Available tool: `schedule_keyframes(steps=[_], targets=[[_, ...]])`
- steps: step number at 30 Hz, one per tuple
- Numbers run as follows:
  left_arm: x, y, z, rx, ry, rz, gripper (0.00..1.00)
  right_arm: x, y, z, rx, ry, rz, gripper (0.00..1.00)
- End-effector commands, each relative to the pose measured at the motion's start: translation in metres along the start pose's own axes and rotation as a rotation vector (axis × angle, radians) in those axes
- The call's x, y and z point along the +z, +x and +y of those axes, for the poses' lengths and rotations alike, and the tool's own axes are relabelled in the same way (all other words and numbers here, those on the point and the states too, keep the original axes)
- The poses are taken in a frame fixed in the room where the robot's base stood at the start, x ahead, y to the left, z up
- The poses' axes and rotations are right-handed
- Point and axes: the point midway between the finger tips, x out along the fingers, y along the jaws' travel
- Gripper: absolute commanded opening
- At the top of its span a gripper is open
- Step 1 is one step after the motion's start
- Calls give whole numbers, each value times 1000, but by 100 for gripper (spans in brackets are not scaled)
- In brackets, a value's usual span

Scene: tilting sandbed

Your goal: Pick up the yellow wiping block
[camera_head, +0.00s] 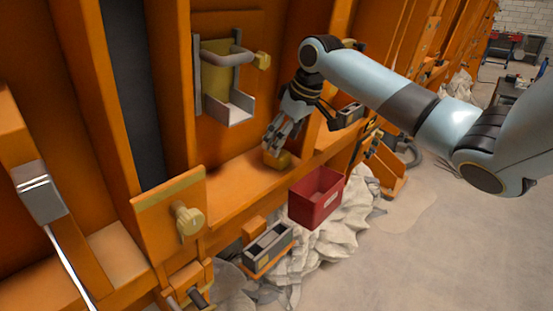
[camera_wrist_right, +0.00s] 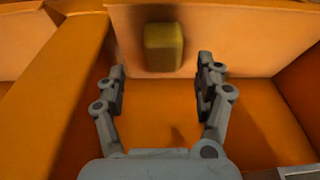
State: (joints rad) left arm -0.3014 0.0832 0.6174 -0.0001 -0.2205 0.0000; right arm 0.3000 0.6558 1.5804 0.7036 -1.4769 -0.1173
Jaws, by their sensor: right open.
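The yellow wiping block (camera_head: 277,160) sits on an orange ledge of the machine, partly hidden behind my right gripper's fingers in the head view. In the right wrist view the block (camera_wrist_right: 164,47) stands beyond the fingertips, roughly centred between them. My right gripper (camera_head: 270,146) is open and points down at the block. Its two fingers also show in the right wrist view (camera_wrist_right: 161,80), spread apart with nothing between them. My left gripper is not in view.
A red bin (camera_head: 316,199) and a grey two-slot holder (camera_head: 267,247) stand below the ledge, near crumpled pale sheeting (camera_head: 345,215). Open floor lies to the right.

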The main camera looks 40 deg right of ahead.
Motion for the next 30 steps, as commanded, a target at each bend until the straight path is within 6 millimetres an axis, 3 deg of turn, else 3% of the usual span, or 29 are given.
schedule_keyframes(steps=[9,17,27,30], targets=[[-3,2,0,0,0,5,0,-1,44,-4,-1,1,-1,70],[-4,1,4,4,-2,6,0,-1,47,-4,0,-1,0,70],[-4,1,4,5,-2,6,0,-1,46,-4,0,0,0,26],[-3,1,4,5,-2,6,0,-1,46,-4,0,0,0,16]])
